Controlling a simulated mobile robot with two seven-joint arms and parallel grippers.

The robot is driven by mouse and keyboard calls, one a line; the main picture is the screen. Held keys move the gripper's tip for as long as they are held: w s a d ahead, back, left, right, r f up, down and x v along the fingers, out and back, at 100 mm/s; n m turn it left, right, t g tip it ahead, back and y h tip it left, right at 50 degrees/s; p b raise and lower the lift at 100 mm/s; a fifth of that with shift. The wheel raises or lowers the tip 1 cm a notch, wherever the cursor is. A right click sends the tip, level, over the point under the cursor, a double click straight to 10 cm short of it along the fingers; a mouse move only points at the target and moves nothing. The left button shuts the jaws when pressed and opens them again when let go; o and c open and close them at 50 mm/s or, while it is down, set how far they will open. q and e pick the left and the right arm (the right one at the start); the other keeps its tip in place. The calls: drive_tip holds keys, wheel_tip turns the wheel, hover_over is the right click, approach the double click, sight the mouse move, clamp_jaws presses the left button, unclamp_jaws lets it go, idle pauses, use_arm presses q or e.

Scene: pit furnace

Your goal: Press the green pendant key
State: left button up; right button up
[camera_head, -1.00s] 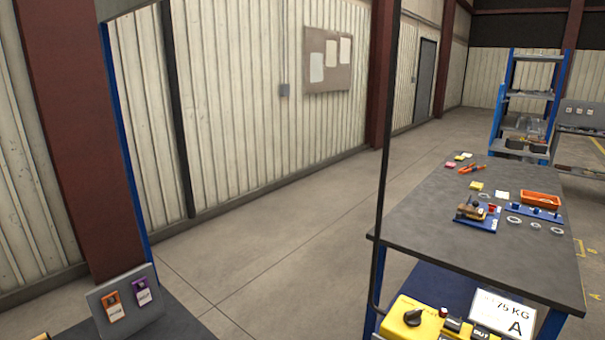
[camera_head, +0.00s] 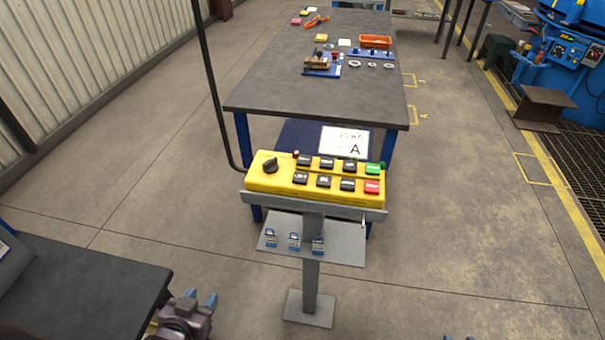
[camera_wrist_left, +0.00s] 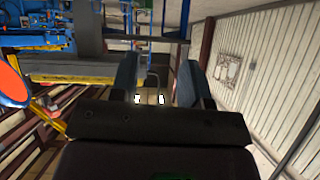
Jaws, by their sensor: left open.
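The yellow pendant (camera_head: 318,203) lies on a grey stand in the middle of the head view. It carries two rows of keys, mostly black. The green key (camera_head: 373,168) is at the right end of the far row, above a red key (camera_head: 371,187). My left gripper (camera_head: 201,297) is low in the head view, left of and nearer than the pendant, well apart from it. In the left wrist view its fingers (camera_wrist_left: 158,82) are spread with nothing between them. Two small blue tips, likely my right gripper (camera_head: 459,338), barely show at the bottom edge.
A shelf (camera_head: 345,244) with several blue padlock-like items sits below the pendant on the post (camera_head: 311,285). A dark bench (camera_head: 90,300) is at the lower left. A grey worktable (camera_head: 290,90) stands behind.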

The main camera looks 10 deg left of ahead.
drive_tip(key=shift+s+d+f, duration=0.15)
drive_tip(key=shift+s+d, duration=0.15)
drive_tip(key=shift+s, duration=0.15)
drive_tip(key=shift+w+a+r, duration=0.1)
drive_tip(key=shift+w+r, duration=0.15)
drive_tip(key=shift+w, duration=0.25)
clamp_jaws()
drive_tip(key=shift+s+f, duration=0.1)
drive_tip(key=shift+s, duration=0.1)
drive_tip(key=shift+s+f, duration=0.15)
drive_tip(key=shift+s, duration=0.15)
drive_tip(key=shift+w, duration=0.15)
drive_tip(key=shift+w+r, duration=0.2)
drive_tip(key=shift+w, duration=0.1)
